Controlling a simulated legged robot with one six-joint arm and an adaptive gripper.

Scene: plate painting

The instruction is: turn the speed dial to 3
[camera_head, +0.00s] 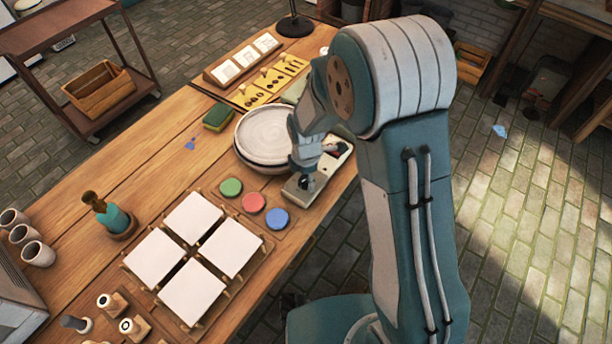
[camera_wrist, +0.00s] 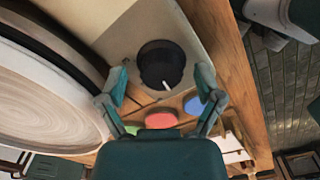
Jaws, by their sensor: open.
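The speed dial (camera_wrist: 160,62) is a round black knob with a white pointer mark, on a pale grey panel (camera_wrist: 190,45) in the wrist view. The mark lies toward the bottom of that picture; I can make out no numbers. My gripper (camera_wrist: 162,92) is open, with one finger on each side of the dial's near side and clear gaps to the knob. In the head view my gripper (camera_head: 307,178) is over the near end of the panel (camera_head: 342,160) and mostly hides the dial.
The round pale wheel plate (camera_head: 265,133) stands close beside my gripper. Green (camera_head: 231,187), red (camera_head: 253,203) and blue (camera_head: 277,219) paint pots lie near the panel. White tiles (camera_head: 193,217) sit in a rack. The table edge is close on the right.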

